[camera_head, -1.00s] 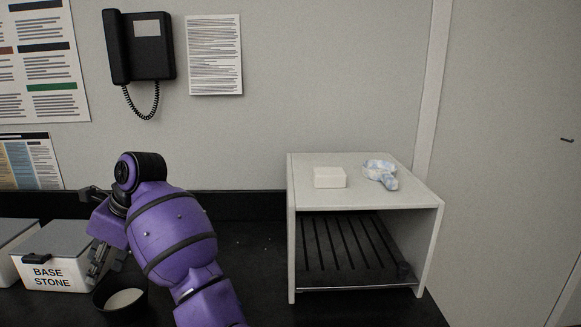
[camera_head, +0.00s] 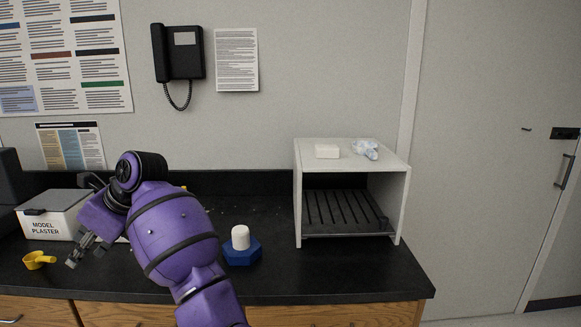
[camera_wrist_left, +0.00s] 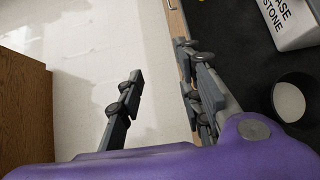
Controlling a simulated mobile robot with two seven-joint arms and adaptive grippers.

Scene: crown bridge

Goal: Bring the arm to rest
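My left arm, purple, comes in from the bottom of the head view, its left gripper (camera_head: 84,248) over the left part of the black counter. In the left wrist view the two fingers of the gripper (camera_wrist_left: 160,64) are apart with nothing between them, and pale floor shows beyond. My right gripper is not in view.
A MODEL PLASTER box (camera_head: 48,218) and yellow scoop (camera_head: 38,259) lie left on the counter (camera_head: 285,283). A white cylinder (camera_head: 240,237) stands on a blue base (camera_head: 242,256). A white open-fronted cabinet (camera_head: 299,205) stands right. A BASE STONE box (camera_wrist_left: 290,25) and dark bowl (camera_wrist_left: 275,100) show in the wrist view.

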